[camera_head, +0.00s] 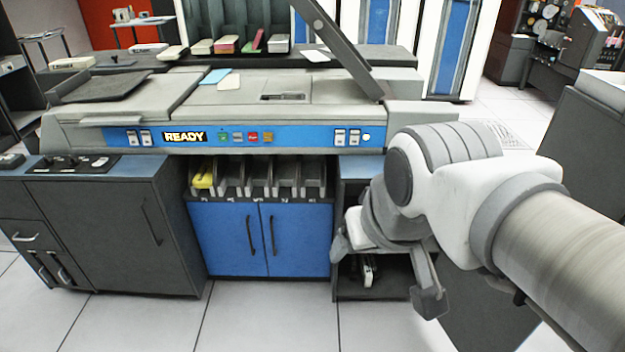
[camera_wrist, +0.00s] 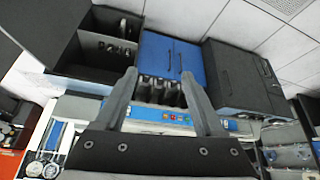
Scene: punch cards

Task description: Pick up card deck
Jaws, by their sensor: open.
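A yellow card deck (camera_head: 203,178) lies in the leftmost of several grey pockets (camera_head: 286,178) under the machine's blue control panel. Other card decks, including a pink one (camera_head: 226,43), stand in the rear rack. My gripper (camera_head: 384,270) is open and empty, low in front of the open shelf right of the blue doors. It is apart from the yellow deck, to its right. In the wrist view, inverted, my two fingers (camera_wrist: 159,72) are spread with the blue cabinet and pockets beyond them. I cannot make out the yellow deck there.
The blue cabinet doors (camera_head: 232,238) are shut below the pockets. A dark cabinet (camera_head: 110,235) stands to the left. A slanted grey bar (camera_head: 335,45) rises over the machine top. A blue card (camera_head: 215,76) lies on top. The floor in front is clear.

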